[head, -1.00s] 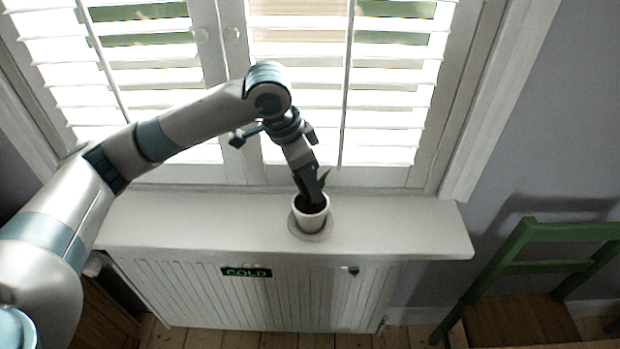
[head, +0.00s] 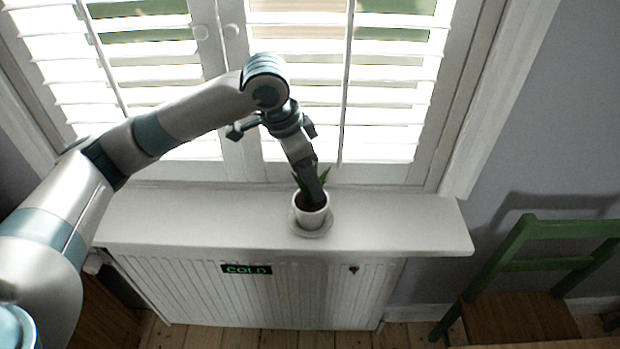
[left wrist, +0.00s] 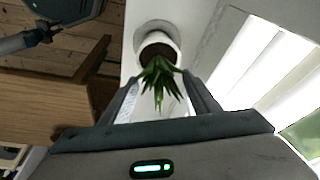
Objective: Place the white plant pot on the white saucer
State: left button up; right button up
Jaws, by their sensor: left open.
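The white plant pot (head: 311,218) holds a green leafy plant and stands upright on the white saucer (head: 324,231), on the windowsill. The pot (left wrist: 160,40) and part of the saucer (left wrist: 148,24) also show in the left wrist view. My left gripper (head: 312,186) is above the pot at the plant's leaves. In the left wrist view, its open fingers (left wrist: 161,76) are on either side of the leaves, with the pot beyond the fingertips. The fingers partly hide the plant in the head view.
The white windowsill (head: 400,225) is clear on both sides of the pot. Shuttered windows (head: 390,110) stand close behind it. A radiator (head: 310,295) with a COLD sign is below. A green chair (head: 520,270) stands at the right.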

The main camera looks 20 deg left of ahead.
pick_arm(q)
jog(key=b+v, duration=0.1)
jog(key=v, duration=1)
pick_arm(e)
jog(key=shift+t, duration=0.7)
jog(key=w, duration=0.1)
jog(key=w+a, duration=0.1)
jog(key=w, duration=0.1)
jog(key=w+a, duration=0.1)
jog(key=w, duration=0.1)
jog(key=shift+w+r, duration=0.1)
jog(key=shift+w, duration=0.05)
pick_arm(q)
jog(key=shift+r, duration=0.1)
pick_arm(e)
jog(key=shift+s, duration=0.35)
pick_arm(q)
jog(key=shift+s, duration=0.1)
